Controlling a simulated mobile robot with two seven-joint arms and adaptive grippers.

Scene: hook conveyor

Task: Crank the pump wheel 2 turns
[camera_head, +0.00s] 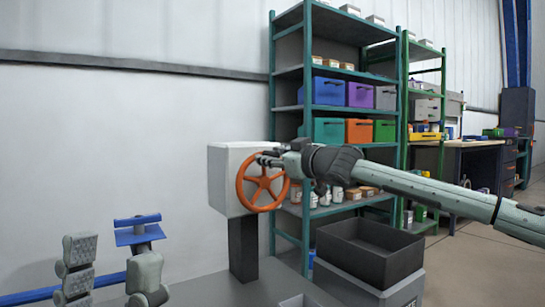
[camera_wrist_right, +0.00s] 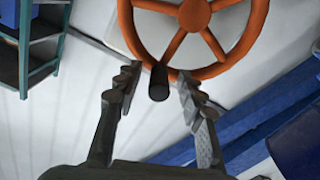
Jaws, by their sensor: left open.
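The orange pump wheel (camera_head: 262,188) has spokes and is mounted on the front of a light grey box (camera_head: 222,178) on a dark post. In the right wrist view, the wheel (camera_wrist_right: 193,15) fills the top, and a dark crank handle (camera_wrist_right: 158,84) sticks out from its rim. My right gripper (camera_head: 268,159) is at the upper part of the wheel. In the wrist view, its fingers (camera_wrist_right: 158,92) stand apart on either side of the handle, with gaps on both sides. My left gripper (camera_head: 112,262) is at the lower left, open and empty, away from the wheel.
A teal shelf rack (camera_head: 308,100) with coloured bins stands behind and right of the wheel. A dark crate (camera_head: 370,253) sits below my right arm. A blue stand (camera_head: 138,234) and a blue pipe are at the lower left.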

